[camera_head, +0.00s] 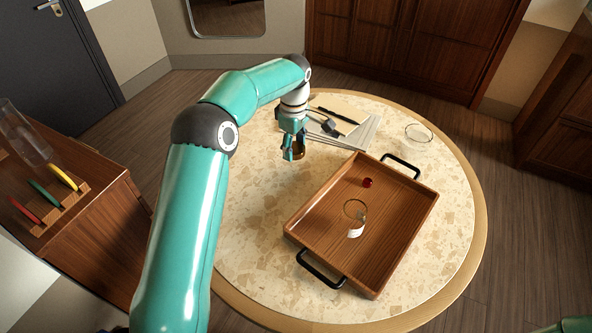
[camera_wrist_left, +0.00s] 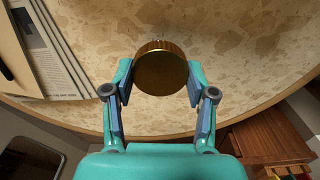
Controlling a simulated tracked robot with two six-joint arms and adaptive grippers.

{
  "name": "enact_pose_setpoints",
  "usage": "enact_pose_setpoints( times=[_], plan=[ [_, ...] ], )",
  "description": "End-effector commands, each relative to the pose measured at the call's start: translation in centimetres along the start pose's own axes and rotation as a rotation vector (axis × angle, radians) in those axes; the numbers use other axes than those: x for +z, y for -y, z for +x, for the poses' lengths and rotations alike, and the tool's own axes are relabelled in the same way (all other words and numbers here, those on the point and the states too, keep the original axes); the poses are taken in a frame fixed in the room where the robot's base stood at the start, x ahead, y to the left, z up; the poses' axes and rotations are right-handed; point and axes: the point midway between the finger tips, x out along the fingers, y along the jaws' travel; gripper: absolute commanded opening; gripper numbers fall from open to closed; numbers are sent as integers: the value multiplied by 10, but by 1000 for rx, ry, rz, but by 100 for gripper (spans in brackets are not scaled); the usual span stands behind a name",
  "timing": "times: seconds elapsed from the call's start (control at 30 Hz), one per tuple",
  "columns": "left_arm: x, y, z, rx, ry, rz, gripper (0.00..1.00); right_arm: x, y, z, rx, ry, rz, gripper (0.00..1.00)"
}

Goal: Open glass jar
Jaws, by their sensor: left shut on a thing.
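The glass jar (camera_head: 349,221) stands in the wooden tray (camera_head: 407,238) in the head view. It is clear, with a round rim and a white label, and no lid shows on it. My left gripper (camera_head: 294,153) is over the table, left of the tray's far corner. It is shut on a round golden-brown lid (camera_head: 300,153). In the left wrist view the lid (camera_wrist_left: 160,70) sits between the two fingertips (camera_wrist_left: 160,82). I cannot tell whether the lid touches the table. My right gripper is not in view.
A small red object (camera_head: 367,182) lies in the tray. Papers (camera_head: 362,133) and dark items lie behind my left gripper. A glass bowl (camera_head: 418,132) stands at the table's back right. The speckled round table (camera_head: 250,235) is clear left of the tray.

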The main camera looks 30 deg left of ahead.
Motion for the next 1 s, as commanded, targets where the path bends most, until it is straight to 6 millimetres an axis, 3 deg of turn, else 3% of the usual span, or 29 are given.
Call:
enact_pose_setpoints(
  times=[0.1,0.37,0.7,1.0],
  plan=[
    [-1,1,24,-3,0,-1,14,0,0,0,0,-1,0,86],
    [-1,1,45,-2,-1,-1,14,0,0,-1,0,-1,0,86],
    [-1,1,93,-1,0,-1,14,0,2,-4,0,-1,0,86],
    [-2,1,96,1,-1,-1,14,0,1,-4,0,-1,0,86]
  ],
)
